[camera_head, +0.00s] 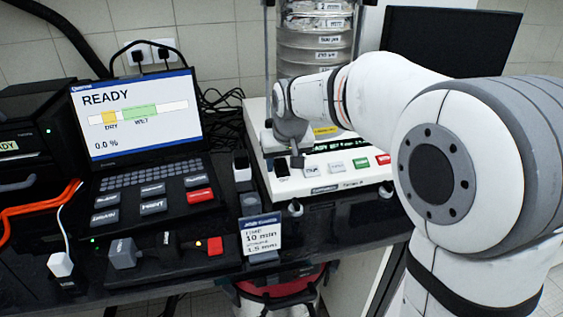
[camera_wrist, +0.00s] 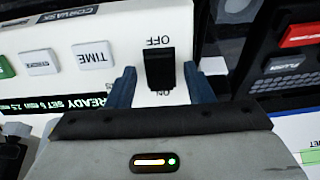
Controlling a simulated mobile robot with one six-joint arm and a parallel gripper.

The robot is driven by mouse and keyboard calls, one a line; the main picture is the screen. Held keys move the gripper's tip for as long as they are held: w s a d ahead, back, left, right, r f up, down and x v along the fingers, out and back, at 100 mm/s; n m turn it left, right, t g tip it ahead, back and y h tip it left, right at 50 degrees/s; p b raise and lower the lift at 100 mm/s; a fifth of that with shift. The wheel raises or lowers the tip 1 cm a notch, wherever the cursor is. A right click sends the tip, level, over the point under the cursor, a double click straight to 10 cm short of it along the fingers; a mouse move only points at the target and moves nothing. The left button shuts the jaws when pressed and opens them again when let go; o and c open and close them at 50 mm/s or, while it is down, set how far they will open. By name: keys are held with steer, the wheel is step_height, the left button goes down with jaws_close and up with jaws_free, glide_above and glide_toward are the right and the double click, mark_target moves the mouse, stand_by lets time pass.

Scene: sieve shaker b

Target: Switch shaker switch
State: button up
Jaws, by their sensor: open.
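The shaker switch (camera_wrist: 160,68) is a black rocker on the white front panel of the sieve shaker, with OFF and ON printed at its two ends. The print appears upside down in the wrist view. In the head view the switch (camera_head: 281,168) is a small dark block at the left end of the panel. My gripper (camera_wrist: 159,72) is open, with one blue finger on each side of the switch. I cannot tell whether the fingers touch it. The lower label is partly hidden. The sieve shaker (camera_head: 352,180) carries a sieve stack (camera_head: 315,55).
Panel buttons, including TIME (camera_wrist: 93,55), sit beside the switch, with a lit display (camera_wrist: 60,103). A laptop (camera_head: 135,110) reading READY stands at left. A small sign (camera_head: 261,236) and a black box with a red button (camera_head: 215,245) are in front.

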steer(key=shift+c, duration=0.6)
steer(key=c, duration=0.9)
steer(key=shift+o, duration=0.2)
steer(key=b, duration=0.1)
steer(key=f+t+b, duration=0.1)
steer(key=b, duration=0.1)
steer(key=shift+s+b, duration=0.2)
steer(key=shift+b, duration=0.1)
steer(key=t+b, duration=0.1)
steer(key=b, duration=0.2)
steer(key=shift+s+d+t+y, duration=0.1)
steer(key=shift+s+t+y, duration=0.05)
steer(key=shift+t+y, duration=0.25)
steer(key=shift+r+b, duration=0.1)
steer(key=shift+b, duration=0.5)
steer(key=shift+r, duration=0.15)
steer(key=o, duration=1)
